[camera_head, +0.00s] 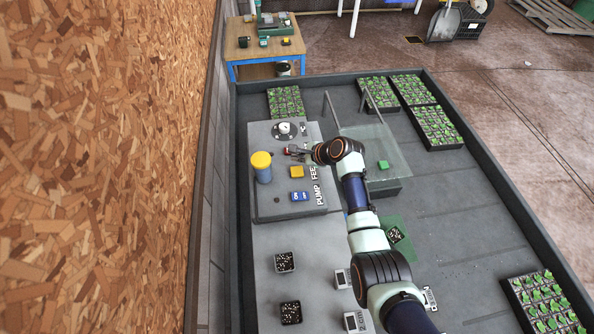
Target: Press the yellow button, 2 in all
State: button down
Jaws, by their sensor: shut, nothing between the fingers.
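The button's top is in clear view.
A blue cylinder with a yellow cap (261,160) stands left of the button. A blue switch (300,196) by PUMP lies in front, and a white round fitting (285,129) behind. Seedling trays (438,127) lie further right.

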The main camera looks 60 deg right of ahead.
notch_tip(320, 180, up, 4)
jog(key=shift+f+p, duration=0.2)
jog(key=shift+p, duration=0.65)
jog(key=shift+f, duration=0.1)
jog(key=b, duration=0.8)
send_over(291, 167)
jog(key=s, duration=0.3)
jog(key=f, duration=0.6)
jog(key=shift+s+a+f, duration=0.2)
jog(key=shift+a+f, duration=0.2)
jog(key=shift+f, duration=0.85)
jog(key=shift+f+b, duration=0.3)
jog(key=shift+f, duration=0.1)
